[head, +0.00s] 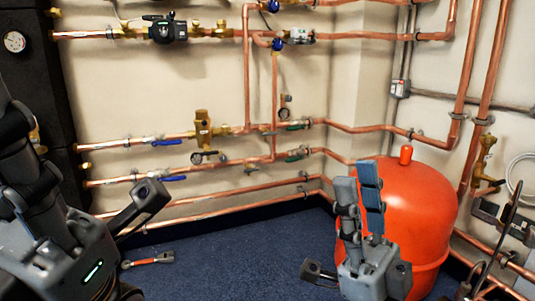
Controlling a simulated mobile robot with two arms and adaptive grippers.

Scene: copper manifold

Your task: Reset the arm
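My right gripper (338,218) is in the lower right, in front of the red tank (425,215). My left gripper (142,242) is at the lower left. One of its fingers reaches up to the right over the lowest pipes. Its other finger shows only partly near the bottom edge, and I see nothing held. The fingers look spread.
Copper pipes (365,128) with blue-handled valves (167,142) and brass fittings run along the walls. A pump (165,30) sits at upper left. A red-handled tool (148,261) lies on the blue floor (230,265), which is otherwise clear between my grippers. A dark cabinet (40,75) stands at left.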

